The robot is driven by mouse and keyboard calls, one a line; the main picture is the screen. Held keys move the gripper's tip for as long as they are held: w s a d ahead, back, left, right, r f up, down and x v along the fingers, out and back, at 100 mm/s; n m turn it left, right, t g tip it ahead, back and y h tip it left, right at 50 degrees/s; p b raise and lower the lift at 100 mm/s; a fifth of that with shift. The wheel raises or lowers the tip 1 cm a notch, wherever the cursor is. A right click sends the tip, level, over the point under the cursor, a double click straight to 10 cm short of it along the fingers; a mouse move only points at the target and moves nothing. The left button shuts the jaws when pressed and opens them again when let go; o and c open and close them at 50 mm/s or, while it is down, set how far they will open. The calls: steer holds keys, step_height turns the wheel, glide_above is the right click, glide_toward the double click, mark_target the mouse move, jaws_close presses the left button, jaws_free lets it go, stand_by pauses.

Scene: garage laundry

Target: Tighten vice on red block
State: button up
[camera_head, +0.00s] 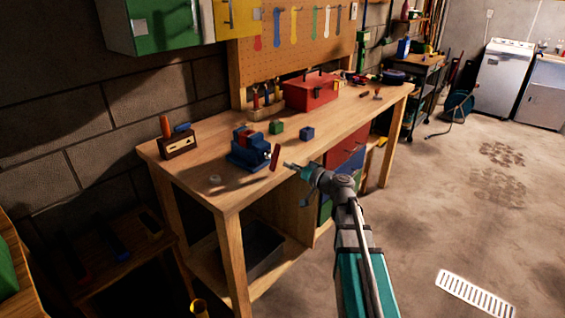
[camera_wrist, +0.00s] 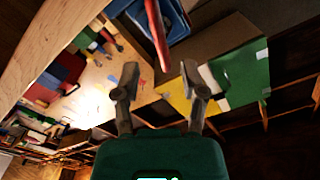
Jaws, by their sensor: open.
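The blue vice (camera_head: 246,155) stands at the front edge of the wooden workbench. The red block (camera_head: 243,140) shows at the top of the vice, between its jaws; how tightly it sits I cannot tell. The vice's red handle (camera_head: 275,157) sticks out on the side toward my arm, tilted. My gripper (camera_head: 296,183) is open and empty, just right of the handle and apart from it. In the wrist view the handle (camera_wrist: 156,35) and the blue vice (camera_wrist: 178,22) lie beyond the open fingertips (camera_wrist: 159,82). The block is hidden there.
A green block (camera_head: 277,127) and a blue block (camera_head: 307,133) sit on the bench behind the vice. A red toolbox (camera_head: 311,92) stands farther back. A wooden holder (camera_head: 178,146) is at the left end. The floor right of the bench is clear.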

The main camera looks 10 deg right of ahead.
steer(key=shift+v, duration=2.4)
steer(key=shift+a, duration=0.1)
steer(key=s+a+f+n+g+h, duration=0.1)
steer(key=s+a+f+g+h, duration=0.1)
steer(key=s+a+f+g, duration=0.5)
steer(key=s+a+f+g+h, duration=0.3)
steer(key=s+a+f+g, duration=0.15)
steer(key=f, duration=0.45)
steer(key=s+d+f+m+g+h, duration=0.2)
steer(key=s+d+g+h, duration=0.1)
steer(key=s+h, duration=0.2)
steer(key=shift+s+d+f+h, duration=0.3)
steer(key=shift+s+f, duration=0.05)
steer(key=shift+s, duration=1.05)
